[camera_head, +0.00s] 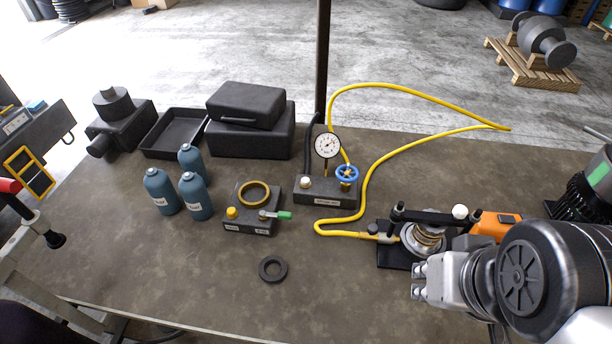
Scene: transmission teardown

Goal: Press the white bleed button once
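A small white button (305,182) sits on top of a dark block (327,193) near the middle of the bench in the head view. The same block carries a round dial gauge (327,146) and a blue handwheel (347,174). My gripper (419,281) is at the right, over the bench's front part, pointing left. Its two fingertips show a gap with nothing between them. It is well apart from the button, to its right and nearer the front. Nothing covers the button.
A yellow hose (366,185) loops right from the block. A fixture with a white-knobbed lever (460,212) and an orange tool (496,226) stand close to my gripper. A yellow-button block (250,222), blue bottles (196,197) and a black ring (273,269) are left. The front middle is clear.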

